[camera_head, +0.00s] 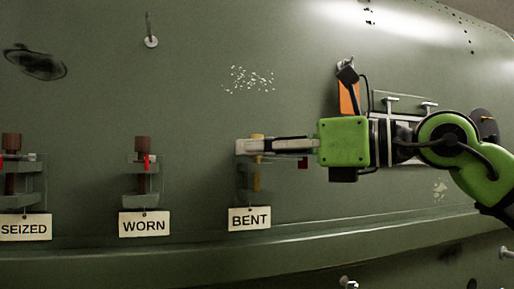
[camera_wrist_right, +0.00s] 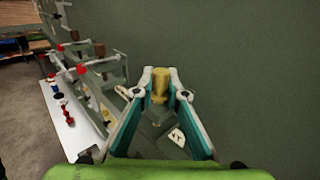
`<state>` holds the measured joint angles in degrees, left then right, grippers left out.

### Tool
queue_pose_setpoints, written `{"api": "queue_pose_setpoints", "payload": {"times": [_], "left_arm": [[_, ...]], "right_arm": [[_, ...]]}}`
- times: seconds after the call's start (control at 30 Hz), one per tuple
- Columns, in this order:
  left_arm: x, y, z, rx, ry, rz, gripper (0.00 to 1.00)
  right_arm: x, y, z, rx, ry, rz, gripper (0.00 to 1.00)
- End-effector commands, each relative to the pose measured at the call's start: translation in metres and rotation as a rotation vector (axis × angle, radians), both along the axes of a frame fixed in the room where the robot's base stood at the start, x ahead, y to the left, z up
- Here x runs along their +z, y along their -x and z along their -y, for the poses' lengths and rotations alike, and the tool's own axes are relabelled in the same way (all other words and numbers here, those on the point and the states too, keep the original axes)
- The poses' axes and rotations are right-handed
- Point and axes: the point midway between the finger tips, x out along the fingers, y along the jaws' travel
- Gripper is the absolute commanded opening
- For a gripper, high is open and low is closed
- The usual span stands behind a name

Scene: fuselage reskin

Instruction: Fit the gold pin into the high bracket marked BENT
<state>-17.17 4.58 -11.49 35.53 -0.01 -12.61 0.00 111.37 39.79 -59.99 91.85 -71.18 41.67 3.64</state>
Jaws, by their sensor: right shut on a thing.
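The gold pin (camera_head: 257,181) is upright at the bracket marked BENT, its head above my fingers and its shaft below them. My right gripper (camera_head: 252,147) reaches in from the right and is shut on the pin. The BENT bracket (camera_head: 243,180) is partly hidden behind my fingers, and its label (camera_head: 249,218) hangs below. The shaft appears in line with the bracket, but I cannot tell how deep it sits. In the right wrist view the gold pin (camera_wrist_right: 159,84) is between the fingertips (camera_wrist_right: 160,92). My left gripper is not in view.
Brackets marked WORN (camera_head: 144,223) and SEIZED (camera_head: 24,227) hold dark brown pins to the left. A ledge (camera_head: 300,240) runs below. A white surface (camera_wrist_right: 65,120) with small red and blue items lies low at left in the wrist view.

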Motion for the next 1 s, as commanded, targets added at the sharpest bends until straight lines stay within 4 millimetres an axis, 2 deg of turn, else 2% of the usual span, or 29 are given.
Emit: {"api": "queue_pose_setpoints", "payload": {"times": [0.33,0.37,0.4,0.43,1.0], "left_arm": [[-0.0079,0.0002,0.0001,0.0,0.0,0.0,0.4],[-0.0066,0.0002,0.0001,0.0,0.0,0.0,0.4],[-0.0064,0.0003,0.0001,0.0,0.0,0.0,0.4],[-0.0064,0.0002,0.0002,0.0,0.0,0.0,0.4],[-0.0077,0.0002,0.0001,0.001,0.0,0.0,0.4]], "right_arm": [[-0.0079,0.0001,-0.0001,0.0,0.0,0.0,0.0],[-0.0065,0.0002,-0.0001,0.0,-0.001,0.0,0.2],[-0.0064,0.0002,-0.0001,0.0,0.0,0.0,0.31],[-0.0064,0.0001,-0.0001,0.0,0.0,0.0,0.32],[-0.007,-0.0002,0.0034,-0.003,0.0,0.0,0.32]]}}
